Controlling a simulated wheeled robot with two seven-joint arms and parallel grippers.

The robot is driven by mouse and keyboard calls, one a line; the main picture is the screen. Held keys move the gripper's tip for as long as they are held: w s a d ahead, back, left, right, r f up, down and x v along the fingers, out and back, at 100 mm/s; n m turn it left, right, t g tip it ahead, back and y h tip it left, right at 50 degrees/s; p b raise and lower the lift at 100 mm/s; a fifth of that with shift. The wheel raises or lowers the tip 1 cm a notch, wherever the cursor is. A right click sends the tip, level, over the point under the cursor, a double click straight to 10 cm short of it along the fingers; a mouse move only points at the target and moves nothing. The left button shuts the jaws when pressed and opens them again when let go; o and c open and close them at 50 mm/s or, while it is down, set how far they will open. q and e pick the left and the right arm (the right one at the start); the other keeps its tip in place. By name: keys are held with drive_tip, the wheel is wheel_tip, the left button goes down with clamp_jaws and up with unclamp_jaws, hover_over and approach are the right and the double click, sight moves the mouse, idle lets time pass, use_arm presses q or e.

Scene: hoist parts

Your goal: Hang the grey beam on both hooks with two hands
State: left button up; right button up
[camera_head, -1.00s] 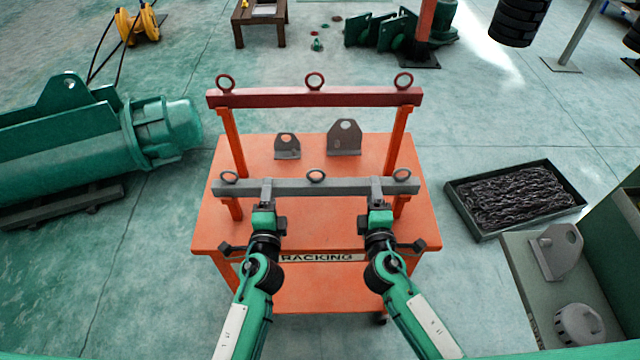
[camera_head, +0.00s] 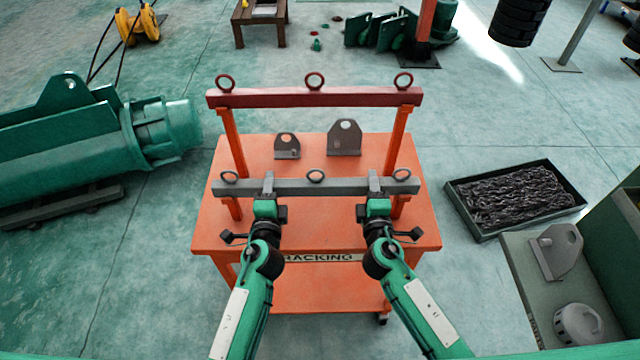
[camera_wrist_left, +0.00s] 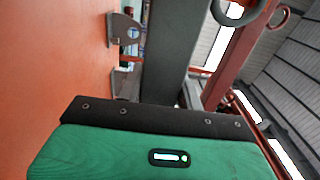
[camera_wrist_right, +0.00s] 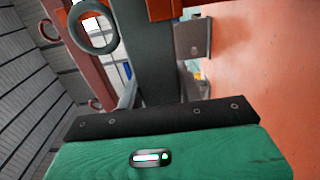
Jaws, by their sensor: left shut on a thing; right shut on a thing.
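The grey beam (camera_head: 340,187) with ring eyes lies level across the front of the orange stand, in front of its two posts. My left gripper (camera_head: 267,184) is shut on the beam between its left and middle rings. My right gripper (camera_head: 375,184) is shut on it between the middle and right rings. The beam also rises close up in the left wrist view (camera_wrist_left: 166,60) and the right wrist view (camera_wrist_right: 148,60). Orange brackets show below the beam near the left end (camera_head: 233,210) and right end (camera_head: 398,208). I cannot tell whether the beam touches them or any hook.
A dark red beam (camera_head: 270,98) with rings tops the orange posts behind. Two grey lug plates (camera_head: 287,147) (camera_head: 344,140) stand on the orange table (camera_head: 305,225). A green hoist (camera_head: 70,140) lies left; a chain tray (camera_head: 470,217) lies right.

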use_arm(q)
drive_tip(key=shift+r, duration=0.1)
use_arm(e)
drive_tip(key=shift+r, duration=0.1)
idle(0.3)
